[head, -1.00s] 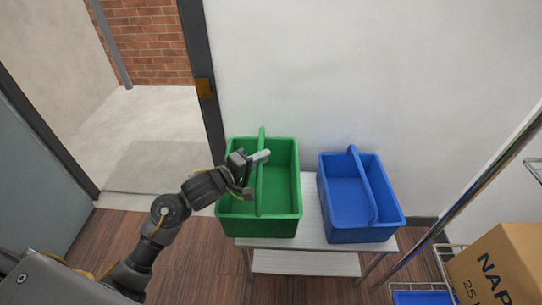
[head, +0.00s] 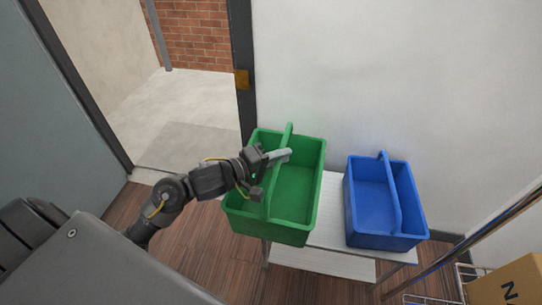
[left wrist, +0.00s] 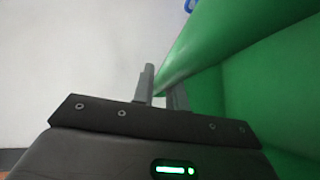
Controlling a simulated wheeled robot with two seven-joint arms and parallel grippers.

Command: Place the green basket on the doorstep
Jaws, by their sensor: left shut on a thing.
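The green basket (head: 298,192) is a two-compartment tub with a central handle. In the head view it is over the left end of the white bench, slightly tilted. My left gripper (head: 272,172) is shut on its handle, coming in from the left. In the left wrist view the fingers (left wrist: 160,88) close at the green handle (left wrist: 215,40), and the basket's green wall fills the right side. The doorstep (head: 188,147) is a grey slab in the open doorway at the left. My right gripper is not in view.
A blue basket (head: 408,218) stands on the right part of the white bench (head: 335,220). A dark door frame (head: 243,75) stands between bench and doorway. A wire rack with a cardboard box (head: 508,284) is at lower right. Wooden floor is open left of the bench.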

